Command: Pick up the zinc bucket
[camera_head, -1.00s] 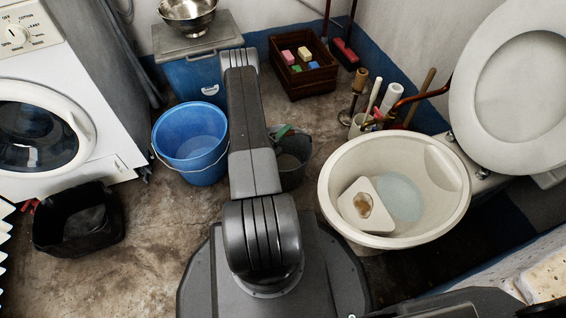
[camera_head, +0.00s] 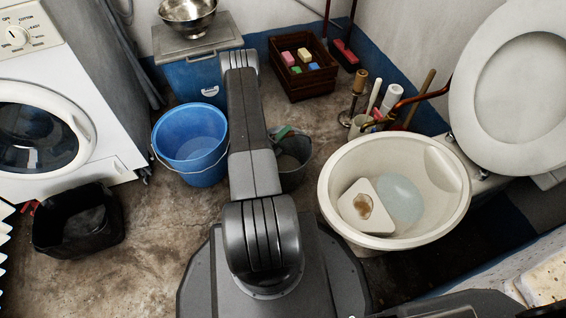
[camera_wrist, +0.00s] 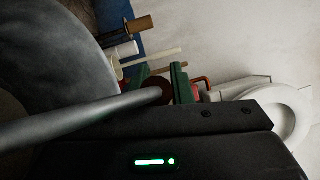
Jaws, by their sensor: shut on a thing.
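The zinc bucket (camera_head: 296,163) is a dark grey pail, partly hidden behind my arm in the head view. In the wrist view its large grey round body (camera_wrist: 45,65) fills the left side, very close to the camera. My gripper (camera_wrist: 165,86) has green finger pads and is shut at the bucket's upper edge. A grey bar with a brown end, apparently the bucket's handle, runs to the fingers. In the head view only a bit of green pad shows at the bucket's rim. Whether the bucket's base touches the floor is hidden.
A blue bucket (camera_head: 190,118) stands just left of my arm. A wooden crate (camera_head: 303,87) and a blue cooler (camera_head: 180,75) are behind. A black bin (camera_head: 48,240) is at left. Bare floor (camera_head: 150,235) lies front left.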

